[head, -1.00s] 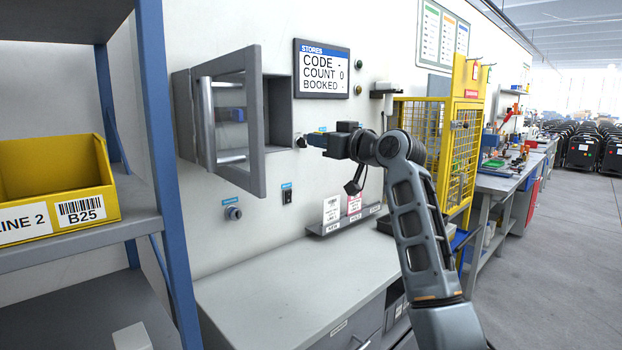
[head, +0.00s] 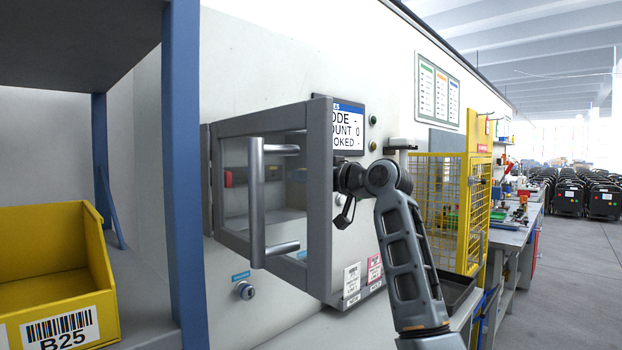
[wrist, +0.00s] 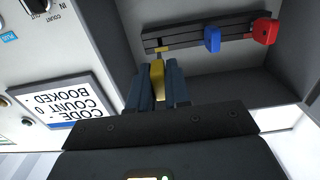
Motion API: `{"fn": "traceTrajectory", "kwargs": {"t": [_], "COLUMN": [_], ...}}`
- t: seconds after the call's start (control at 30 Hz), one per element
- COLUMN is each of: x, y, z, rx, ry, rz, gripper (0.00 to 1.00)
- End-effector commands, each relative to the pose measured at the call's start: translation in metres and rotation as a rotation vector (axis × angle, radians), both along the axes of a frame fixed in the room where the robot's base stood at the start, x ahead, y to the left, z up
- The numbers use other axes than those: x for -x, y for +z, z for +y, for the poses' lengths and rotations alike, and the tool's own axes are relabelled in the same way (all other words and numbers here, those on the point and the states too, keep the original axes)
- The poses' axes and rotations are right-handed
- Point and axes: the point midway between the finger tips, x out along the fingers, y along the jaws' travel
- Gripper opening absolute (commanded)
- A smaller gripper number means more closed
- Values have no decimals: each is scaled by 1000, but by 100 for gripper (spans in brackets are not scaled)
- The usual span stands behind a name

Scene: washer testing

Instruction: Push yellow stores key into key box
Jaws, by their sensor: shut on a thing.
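The key box shows with its glass door open in the head view, the door frame (head: 320,210) swung out toward me. In the wrist view its inside holds a dark rail (wrist: 195,34) with a blue key (wrist: 212,40) and a red key (wrist: 265,31). The yellow stores key (wrist: 157,75) is between the fingers of my gripper (wrist: 158,88), which is shut on it. The key points at the rail close to a yellow mark (wrist: 162,49); I cannot tell whether it touches. In the head view the door frame hides my fingers and the key.
The door handle (head: 257,205) sticks out toward me. A sign (head: 348,128) hangs beside the box, behind the door edge. A blue shelf post (head: 186,180) and a yellow bin (head: 58,262) are at the left. A yellow cage (head: 440,200) stands at the right.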

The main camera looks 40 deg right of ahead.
Motion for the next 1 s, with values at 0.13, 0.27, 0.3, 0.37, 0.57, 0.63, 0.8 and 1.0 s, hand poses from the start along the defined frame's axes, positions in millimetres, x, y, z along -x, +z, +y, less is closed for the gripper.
{"fn": "traceTrajectory", "kwargs": {"t": [0.13,0.27,0.3,0.37,0.57,0.63,0.8,1.0], "x": [-10,-18,-21,-24,-37,-42,-42,-43], "y": [0,0,0,0,0,0,0,1], "z": [0,1,1,1,2,2,2,1], "rx": [0,0,0,0,0,0,1,0], "ry": [0,0,0,0,0,1,0,0], "rz": [0,0,1,1,0,1,0,-1], "gripper": [0,0,0,0,0,0,0,0]}}
